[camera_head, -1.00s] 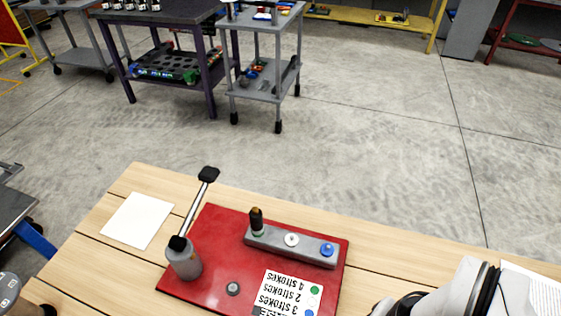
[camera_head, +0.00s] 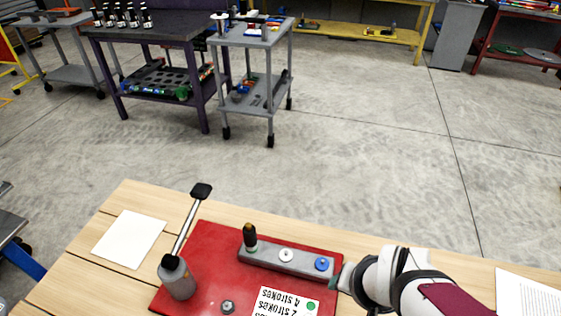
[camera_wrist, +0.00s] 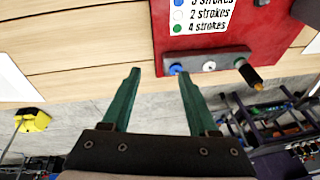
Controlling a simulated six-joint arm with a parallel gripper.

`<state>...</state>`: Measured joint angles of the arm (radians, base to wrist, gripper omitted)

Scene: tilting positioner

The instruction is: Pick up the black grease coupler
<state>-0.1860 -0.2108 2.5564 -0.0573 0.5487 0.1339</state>
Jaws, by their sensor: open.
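The black grease coupler (camera_head: 250,238) stands upright at the left end of the grey bar (camera_head: 290,262) on the red board, seated over the green fitting. It has a brownish tip. In the wrist view the coupler (camera_wrist: 251,76) is at the upper right, to the right of my fingers. My gripper (camera_wrist: 159,76) has two green fingers, spread apart with nothing between them. In the head view my gripper (camera_head: 337,281) is at the right end of the bar, near the blue fitting, partly hidden by my wrist.
White (camera_head: 286,255) and blue (camera_head: 322,263) fittings sit on the bar. A grey pump with a long black-ended lever (camera_head: 189,228) stands on the red board (camera_head: 208,240) at left. A label card lies in front. Blank paper (camera_head: 129,238) lies at far left.

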